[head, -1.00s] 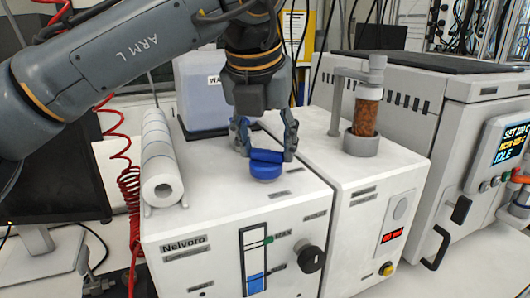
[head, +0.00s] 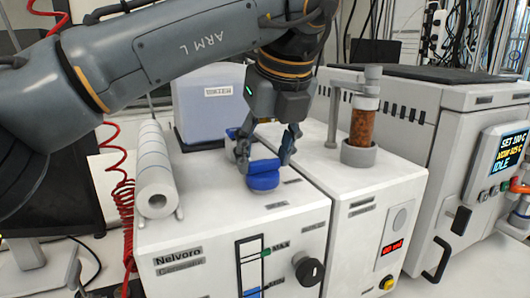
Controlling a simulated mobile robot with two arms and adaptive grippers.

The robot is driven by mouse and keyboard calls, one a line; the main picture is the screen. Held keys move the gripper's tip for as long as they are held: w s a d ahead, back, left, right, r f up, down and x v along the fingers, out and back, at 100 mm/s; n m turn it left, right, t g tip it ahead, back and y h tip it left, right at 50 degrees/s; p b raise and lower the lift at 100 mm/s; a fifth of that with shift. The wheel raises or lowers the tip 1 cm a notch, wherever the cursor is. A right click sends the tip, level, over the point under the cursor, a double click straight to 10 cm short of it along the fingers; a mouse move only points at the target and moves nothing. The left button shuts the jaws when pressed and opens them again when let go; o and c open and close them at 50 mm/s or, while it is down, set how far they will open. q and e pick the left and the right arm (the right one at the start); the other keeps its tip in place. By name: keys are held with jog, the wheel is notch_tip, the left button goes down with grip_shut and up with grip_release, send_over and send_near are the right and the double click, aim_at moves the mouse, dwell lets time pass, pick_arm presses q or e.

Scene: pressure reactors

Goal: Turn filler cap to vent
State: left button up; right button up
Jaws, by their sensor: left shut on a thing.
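The blue filler cap (head: 263,181) sits on the top of the white Nelvoro unit (head: 212,226), towards its right side. My left gripper (head: 264,163) comes down from above and is shut on the cap's raised grip bar, with one finger on each side. The fingers hide part of the cap. A small blue part shows behind the left finger. The front of the unit has a level window with a MAX mark and a black knob (head: 309,270). My right gripper is not in view.
A paper roll (head: 155,178) lies on the unit's left side. A translucent water tank (head: 208,103) stands behind. To the right are a white unit with a brown-filled column (head: 363,122) and an oven-like device (head: 462,139) reading IDLE. A red coiled hose hangs at left.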

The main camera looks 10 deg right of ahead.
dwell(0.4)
pick_arm(q)
jog(key=o, duration=1.2)
jog(key=shift+c, duration=0.2)
jog(key=v, duration=0.7)
jog(key=shift+r, duration=0.3)
